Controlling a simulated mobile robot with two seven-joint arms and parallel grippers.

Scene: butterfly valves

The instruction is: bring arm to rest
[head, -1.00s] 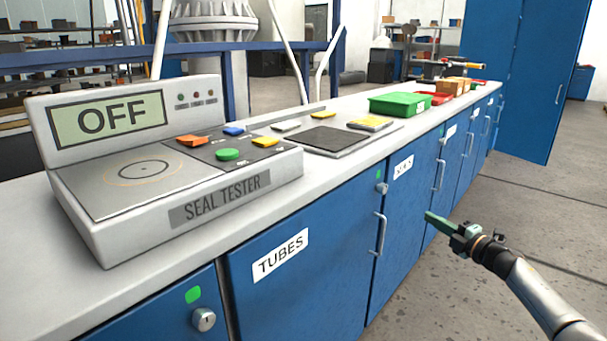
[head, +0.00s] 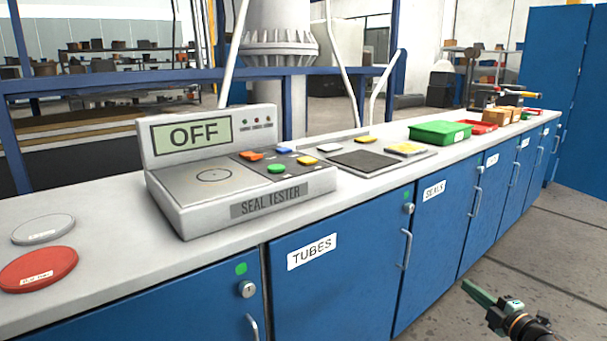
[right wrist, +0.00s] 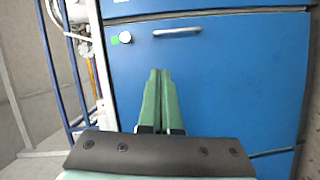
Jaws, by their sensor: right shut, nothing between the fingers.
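My right gripper (head: 478,293) is at the lower right of the head view, in front of the blue cabinets and below the counter top. Its green fingers are shut with nothing between them. In the right wrist view the two fingers (right wrist: 160,80) lie side by side, pointing at a blue cabinet door (right wrist: 220,80) with a handle. No contact with the door shows. My left gripper is not in view.
The counter holds a seal tester (head: 240,175) reading OFF, a red disc (head: 38,268), a grey disc (head: 43,229), a dark pad (head: 365,161) and a green bin (head: 440,132). Cabinet handles (head: 405,250) stick out along the front. The floor (head: 560,250) at right is clear.

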